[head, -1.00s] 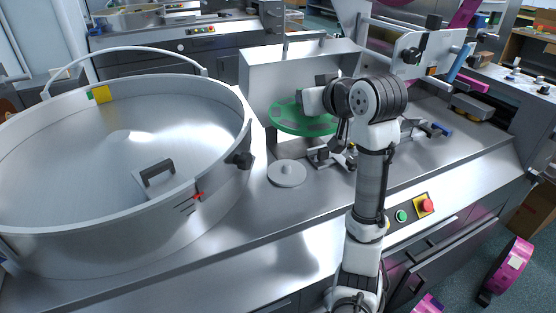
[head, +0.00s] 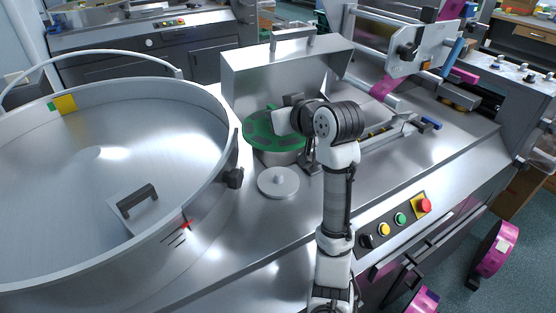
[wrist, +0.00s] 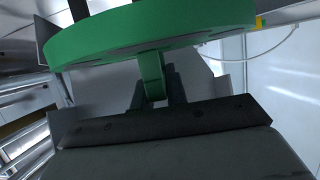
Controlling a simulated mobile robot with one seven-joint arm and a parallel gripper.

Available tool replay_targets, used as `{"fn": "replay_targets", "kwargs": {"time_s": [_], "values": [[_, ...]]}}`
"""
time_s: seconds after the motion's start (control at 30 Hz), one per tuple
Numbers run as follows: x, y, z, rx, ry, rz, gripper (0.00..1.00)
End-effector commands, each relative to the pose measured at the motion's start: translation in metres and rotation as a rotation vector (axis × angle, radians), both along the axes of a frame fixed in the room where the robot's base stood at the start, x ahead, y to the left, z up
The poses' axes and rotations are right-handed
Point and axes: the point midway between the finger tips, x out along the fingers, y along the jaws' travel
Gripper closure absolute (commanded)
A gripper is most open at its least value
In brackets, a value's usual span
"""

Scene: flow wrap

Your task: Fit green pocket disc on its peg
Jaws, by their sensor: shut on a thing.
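The green pocket disc (head: 262,134) is flat, round and has several pockets. In the head view it is roughly level, just above or on a grey round base (head: 285,157); I cannot tell whether they touch. In the wrist view the disc (wrist: 150,32) fills the top, its rim and underside showing. My gripper (wrist: 154,84) is shut on a green tab below the disc. In the head view my gripper (head: 284,122) is at the disc's right side, partly hidden by my wrist. The disc's peg is not clearly visible; the disc covers the base's centre.
A round metal plate with a knob (head: 278,183) lies in front of the disc. A large steel bowl (head: 100,145) stands at the left. A raised metal cover (head: 290,65) is behind the disc. Control buttons (head: 400,218) are at the front right.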

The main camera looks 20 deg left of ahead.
Motion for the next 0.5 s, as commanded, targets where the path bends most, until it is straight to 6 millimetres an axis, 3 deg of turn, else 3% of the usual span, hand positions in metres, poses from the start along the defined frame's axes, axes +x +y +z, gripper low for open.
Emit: {"fn": "replay_targets", "kwargs": {"time_s": [0.3, 0.5], "values": [[0.0, 0.0, -0.068, 0.002, 0.005, -0.001, 1.0], [0.0, 0.0, -0.093, 0.002, 0.001, -0.001, 1.0]]}}
